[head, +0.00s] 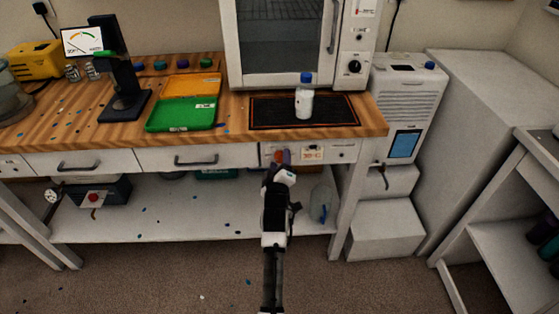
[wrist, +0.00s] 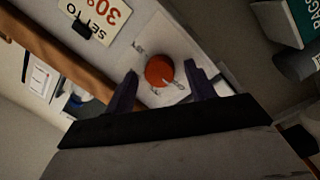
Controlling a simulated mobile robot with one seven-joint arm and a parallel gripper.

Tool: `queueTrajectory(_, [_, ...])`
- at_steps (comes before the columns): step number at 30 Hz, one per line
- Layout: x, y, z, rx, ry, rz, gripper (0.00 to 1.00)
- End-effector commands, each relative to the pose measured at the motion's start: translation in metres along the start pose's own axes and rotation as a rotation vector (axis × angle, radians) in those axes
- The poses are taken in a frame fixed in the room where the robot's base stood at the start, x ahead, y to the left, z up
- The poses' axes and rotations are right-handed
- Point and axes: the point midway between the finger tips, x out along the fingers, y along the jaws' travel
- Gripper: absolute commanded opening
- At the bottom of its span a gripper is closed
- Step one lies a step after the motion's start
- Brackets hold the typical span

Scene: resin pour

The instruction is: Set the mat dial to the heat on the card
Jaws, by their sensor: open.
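The mat dial is an orange-red round knob (wrist: 160,71) on the pale front panel under the worktop. Small markings sit around it, too blurred to read, and I cannot tell its setting. The card (wrist: 96,18) reads "SET TO 30°" and is held by a black clip; in the head view the card (head: 312,154) is right of the dial. My gripper (head: 279,158) is at the panel. In the wrist view its two dark fingers are apart, one on each side of the dial; I cannot tell whether they touch it. The black mat (head: 254,121) with an orange border lies on the worktop above.
A white bottle with a blue cap (head: 304,98) stands on the mat. Green (head: 182,114) and orange (head: 193,85) trays lie to its left. A white oven (head: 232,45) stands behind. A clear jug (head: 322,200) is on the lower shelf, right of my gripper. The floor in front is mostly clear.

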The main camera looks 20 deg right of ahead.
Motion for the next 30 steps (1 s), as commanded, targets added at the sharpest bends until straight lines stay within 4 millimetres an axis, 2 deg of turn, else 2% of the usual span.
queueTrajectory(3, [0.0000,-0.0001,0.0000,0.000,0.000,0.000,0.55])
queueTrajectory(13, [0.0000,-0.0001,0.0000,0.000,0.000,0.000,0.12])
queueTrajectory(23, [0.0001,0.0001,-0.0006,0.047,-0.002,-0.005,0.10])
queueTrajectory(30, [0.0002,0.0013,-0.0009,0.192,-0.012,-0.018,0.10])
